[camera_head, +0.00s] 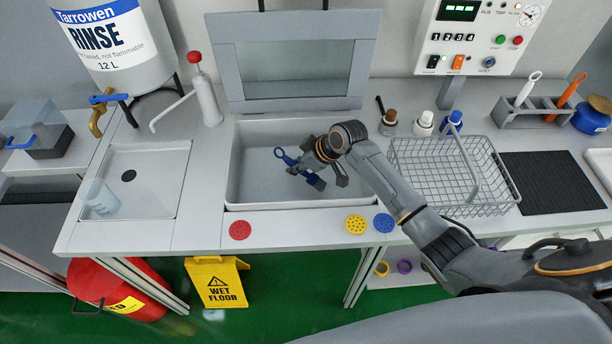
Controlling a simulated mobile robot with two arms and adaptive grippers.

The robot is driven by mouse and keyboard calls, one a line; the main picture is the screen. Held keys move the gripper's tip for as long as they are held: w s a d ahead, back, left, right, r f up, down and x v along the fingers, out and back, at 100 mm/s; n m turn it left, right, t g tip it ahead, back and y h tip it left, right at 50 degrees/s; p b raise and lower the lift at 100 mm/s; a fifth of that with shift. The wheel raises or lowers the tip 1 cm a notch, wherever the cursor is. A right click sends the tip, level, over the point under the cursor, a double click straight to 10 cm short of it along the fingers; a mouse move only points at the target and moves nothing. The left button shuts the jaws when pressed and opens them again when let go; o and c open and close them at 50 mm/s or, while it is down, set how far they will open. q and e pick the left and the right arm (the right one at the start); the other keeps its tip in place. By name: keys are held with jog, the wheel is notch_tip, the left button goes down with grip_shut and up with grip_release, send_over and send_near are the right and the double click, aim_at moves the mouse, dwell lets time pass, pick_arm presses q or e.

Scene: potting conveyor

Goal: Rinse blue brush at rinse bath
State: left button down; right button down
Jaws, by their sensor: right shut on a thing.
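The rinse bath (240,184) is the light grey open basin in the middle of the bench, with its glazed lid (298,72) raised behind it. My right gripper (311,168) is over the basin, shut on the blue brush (317,183). The gripper hides the middle of the brush. I cannot tell how deep the brush is in the bath. My left gripper is not in view.
A wire basket (448,208) stands right of the bath, near small bottles (423,124). A rack (545,118) holds a white and an orange brush. The Tarrowen rinse tank (125,62) and a hand pump (206,103) are at left. Colored discs (240,230) lie along the front edge.

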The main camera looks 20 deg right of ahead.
notch_tip(320, 180, up, 17)
jog(key=p, duration=1.5)
dwell(1.9)
jog(key=shift+r+p, duration=0.85)
jog(key=shift+r, duration=1.15)
